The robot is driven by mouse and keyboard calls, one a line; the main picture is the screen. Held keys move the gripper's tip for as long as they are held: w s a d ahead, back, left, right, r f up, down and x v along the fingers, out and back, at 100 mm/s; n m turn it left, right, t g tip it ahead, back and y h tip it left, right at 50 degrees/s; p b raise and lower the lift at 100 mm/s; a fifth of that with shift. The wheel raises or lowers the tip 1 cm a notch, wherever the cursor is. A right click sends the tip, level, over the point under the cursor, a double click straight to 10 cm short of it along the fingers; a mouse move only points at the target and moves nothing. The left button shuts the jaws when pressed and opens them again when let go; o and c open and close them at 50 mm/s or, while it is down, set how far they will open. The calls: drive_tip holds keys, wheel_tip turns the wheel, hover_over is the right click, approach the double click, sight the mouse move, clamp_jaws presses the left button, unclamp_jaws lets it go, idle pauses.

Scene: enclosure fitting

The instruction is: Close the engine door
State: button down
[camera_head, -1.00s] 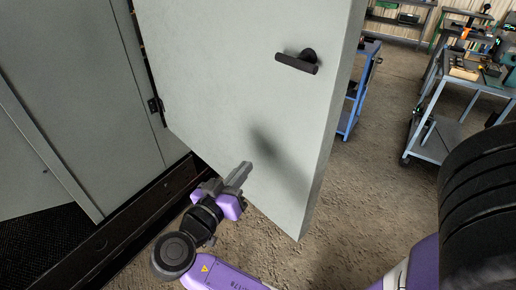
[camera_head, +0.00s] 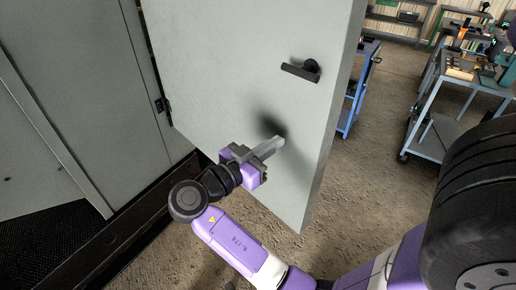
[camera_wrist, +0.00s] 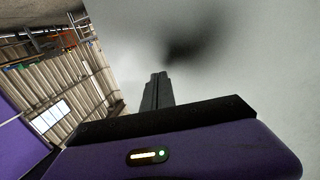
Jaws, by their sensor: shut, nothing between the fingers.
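The engine door (camera_head: 230,65) is a large pale grey panel standing open, hinged at its left edge. Its dark handle (camera_head: 301,70) is at the upper right of the panel. My gripper (camera_head: 281,142) is shut and empty, its fingertips pointing at the door face below the handle. The fingertips are very near the panel; I cannot tell whether they touch. In the wrist view the shut fingers (camera_wrist: 157,90) point at the blank grey door surface (camera_wrist: 235,60), with a dark shadow beyond the tips.
The grey enclosure (camera_head: 80,80) with a dark bottom sill (camera_head: 130,225) stands at the left. A blue cart (camera_head: 352,100) is behind the door, and another cart with tools (camera_head: 440,110) stands at the right. Brown floor lies open between them.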

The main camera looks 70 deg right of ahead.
sight(292, 132)
drive_tip(key=shift+p+x, duration=0.6)
drive_tip(key=shift+x, duration=1.35)
